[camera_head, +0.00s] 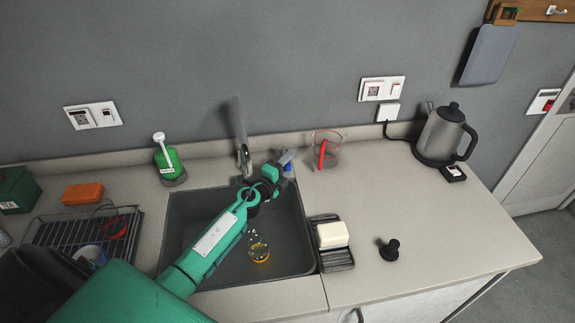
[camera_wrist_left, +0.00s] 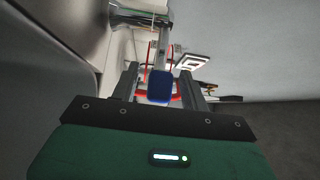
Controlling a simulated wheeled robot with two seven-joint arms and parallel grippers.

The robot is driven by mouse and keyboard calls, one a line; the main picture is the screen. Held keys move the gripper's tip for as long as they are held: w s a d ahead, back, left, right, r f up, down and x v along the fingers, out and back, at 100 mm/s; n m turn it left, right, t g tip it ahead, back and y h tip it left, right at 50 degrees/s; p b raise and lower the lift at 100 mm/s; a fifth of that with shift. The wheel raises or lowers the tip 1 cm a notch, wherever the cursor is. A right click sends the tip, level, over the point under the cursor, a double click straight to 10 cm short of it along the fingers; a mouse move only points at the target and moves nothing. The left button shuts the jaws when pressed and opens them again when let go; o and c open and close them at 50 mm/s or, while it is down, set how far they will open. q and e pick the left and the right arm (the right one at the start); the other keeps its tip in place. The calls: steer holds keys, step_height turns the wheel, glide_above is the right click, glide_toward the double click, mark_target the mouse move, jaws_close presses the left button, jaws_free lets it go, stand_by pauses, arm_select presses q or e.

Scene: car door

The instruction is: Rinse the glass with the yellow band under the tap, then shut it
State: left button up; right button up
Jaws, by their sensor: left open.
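The glass with the yellow band (camera_head: 259,248) is in the grey sink (camera_head: 284,262), below my left arm. The grey tap (camera_head: 242,150) rises at the sink's back edge. My left gripper (camera_head: 288,160) is open at the back right of the sink, just right of the tap. A blue piece (camera_head: 287,168) shows by its fingers; in the left wrist view the blue piece (camera_wrist_left: 160,86) lies between the open fingers (camera_wrist_left: 160,78). I cannot tell whether it is part of the tap or whether water runs. My right gripper is out of view.
A red-rimmed clear jug (camera_head: 328,150) stands close right of my left gripper. A soap on a rack (camera_head: 333,240), a black stopper (camera_head: 389,250) and a kettle (camera_head: 440,135) are on the right counter. A green bottle (camera_head: 170,165) and a dish rack (camera_head: 75,235) are left.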

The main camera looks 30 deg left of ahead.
arm_select(q)
steer(key=shift+c, duration=0.8)
jaws_close()
steer(key=shift+w+d+r+n+y+p, duration=0.15)
steer(key=shift+d+n+y+p, duration=0.15)
steer(key=shift+y+p, duration=0.2)
steer(key=shift+w+d+r+n+y+p, duration=0.15)
steer(key=shift+n+y+p, duration=0.25)
steer(key=shift+y, duration=0.2)
steer(key=shift+w+d+f+n+y, duration=0.2)
steer(key=shift+n+y, duration=0.2)
steer(key=shift+y, duration=0.3)
steer(key=shift+w+d+f+n+y, duration=0.1)
steer(key=shift+w+d+n+y, duration=0.1)
steer(key=shift+n+y, duration=0.3)
steer(key=shift+w+d+f+n+y+b, duration=0.15)
steer(key=shift+w+n+y+b, duration=0.2)
steer(key=shift+n+y+b, duration=0.5)
steer(key=shift+w+y, duration=0.1)
steer(key=shift+y, duration=0.55)
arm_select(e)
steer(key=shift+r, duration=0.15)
